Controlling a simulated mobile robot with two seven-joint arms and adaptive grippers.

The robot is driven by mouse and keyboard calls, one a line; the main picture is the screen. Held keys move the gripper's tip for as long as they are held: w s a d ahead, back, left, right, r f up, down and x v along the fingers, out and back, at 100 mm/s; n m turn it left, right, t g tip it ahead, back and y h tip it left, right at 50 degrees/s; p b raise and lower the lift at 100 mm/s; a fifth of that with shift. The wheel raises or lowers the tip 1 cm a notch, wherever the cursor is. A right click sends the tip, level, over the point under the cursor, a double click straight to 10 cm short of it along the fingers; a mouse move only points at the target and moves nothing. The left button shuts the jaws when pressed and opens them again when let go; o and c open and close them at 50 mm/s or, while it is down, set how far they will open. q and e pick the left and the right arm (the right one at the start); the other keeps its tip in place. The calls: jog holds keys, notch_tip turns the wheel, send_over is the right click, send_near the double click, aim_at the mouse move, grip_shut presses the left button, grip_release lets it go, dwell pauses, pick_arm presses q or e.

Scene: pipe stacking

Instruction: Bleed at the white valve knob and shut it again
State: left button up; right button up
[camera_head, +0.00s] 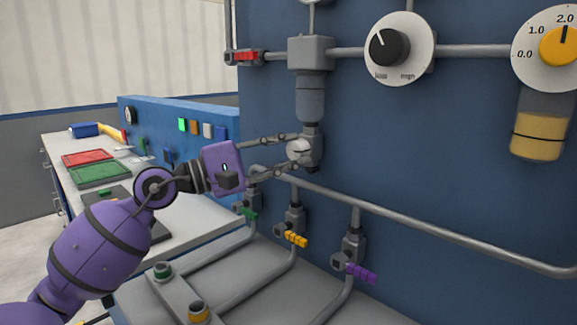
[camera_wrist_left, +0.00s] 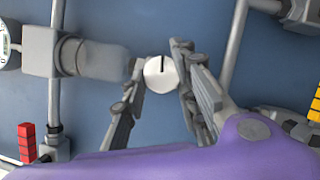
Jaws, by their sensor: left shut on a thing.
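The white valve knob (camera_head: 298,151) is a small round knob on the fitting under the grey filter body (camera_head: 310,97) on the blue panel. My left gripper (camera_head: 303,150) comes in from the left, with one finger above the knob and one below, and is shut on it. In the left wrist view, the knob (camera_wrist_left: 160,73) sits between the two fingers (camera_wrist_left: 158,66), its dark mark pointing up in the picture. My right gripper is not in view.
Below are valves with a green (camera_head: 247,214), a yellow (camera_head: 294,239) and a purple handle (camera_head: 361,274). A long grey pipe (camera_head: 430,228) runs to the right. A red handle (camera_head: 245,56), a black dial (camera_head: 389,47) and a yellow knob (camera_head: 562,46) are higher up.

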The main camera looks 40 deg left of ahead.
pick_arm(q)
jog(key=shift+a+r+m+b, duration=0.15)
jog(key=shift+r+m+b, duration=0.4)
jog(key=shift+m, duration=0.25)
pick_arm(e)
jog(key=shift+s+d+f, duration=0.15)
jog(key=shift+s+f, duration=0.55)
pick_arm(q)
jog(key=shift+o, duration=0.2)
jog(key=shift+c, duration=0.2)
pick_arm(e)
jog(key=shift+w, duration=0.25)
pick_arm(q)
jog(key=o, duration=0.9)
jog(key=shift+o, duration=0.6)
jog(key=shift+f, duration=0.1)
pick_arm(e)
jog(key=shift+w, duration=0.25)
pick_arm(q)
jog(key=shift+f, duration=0.1)
